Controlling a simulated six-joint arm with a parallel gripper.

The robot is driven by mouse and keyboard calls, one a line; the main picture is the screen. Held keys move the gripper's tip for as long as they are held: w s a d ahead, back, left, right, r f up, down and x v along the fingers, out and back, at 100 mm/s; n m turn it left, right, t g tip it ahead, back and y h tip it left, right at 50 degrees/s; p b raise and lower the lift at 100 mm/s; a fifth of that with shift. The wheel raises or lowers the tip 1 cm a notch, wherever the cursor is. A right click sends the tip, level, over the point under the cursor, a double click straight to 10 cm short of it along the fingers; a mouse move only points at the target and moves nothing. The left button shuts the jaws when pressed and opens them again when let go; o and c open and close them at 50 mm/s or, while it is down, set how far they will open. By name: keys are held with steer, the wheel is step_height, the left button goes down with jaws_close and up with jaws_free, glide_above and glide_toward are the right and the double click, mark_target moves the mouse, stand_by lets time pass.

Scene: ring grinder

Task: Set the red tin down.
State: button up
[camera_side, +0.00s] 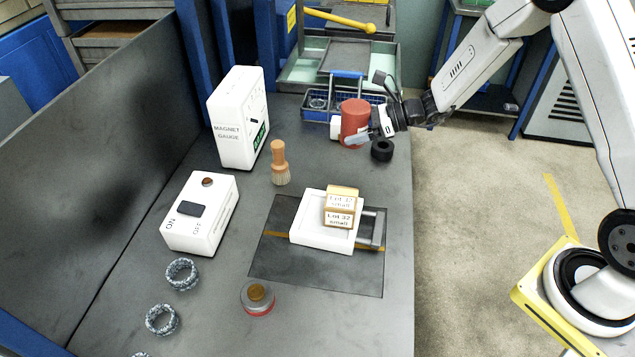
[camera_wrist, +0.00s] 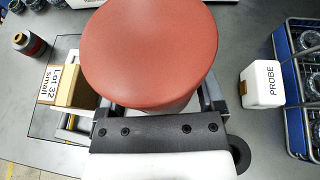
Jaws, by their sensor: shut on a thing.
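The red tin (camera_side: 355,118) is at the far right part of the bench, in front of the blue basket. In the wrist view its round top (camera_wrist: 150,50) fills the upper middle. My gripper (camera_side: 362,138) reaches in from the right and is shut on the tin, with a finger on each side of it in the wrist view (camera_wrist: 158,106). The tin looks upright. Its lower edge is partly hidden by my gripper, and I cannot tell whether it touches the bench.
A white PROBE box (camera_wrist: 262,84) and the blue basket (camera_wrist: 290,60) of rings stand close by. A black ring (camera_side: 382,150) lies beside my gripper. The Lot 32 box (camera_side: 340,207) sits on a white block nearer the front. Bare bench lies between.

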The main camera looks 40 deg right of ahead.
steer(key=w+f, duration=0.2)
steer(key=w, duration=0.2)
glide_above(328, 157)
steer(key=shift+s+f, duration=0.15)
steer(key=shift+f, duration=1.15)
steer(key=shift+s+f, duration=0.1)
steer(key=shift+f, duration=1.15)
steer(key=shift+w+f, duration=0.3)
steer(key=shift+f, duration=1.5)
steer(key=shift+f, duration=0.15)
steer(key=o, duration=1.2)
steer(key=shift+c, duration=0.2)
steer(key=shift+s, duration=0.1)
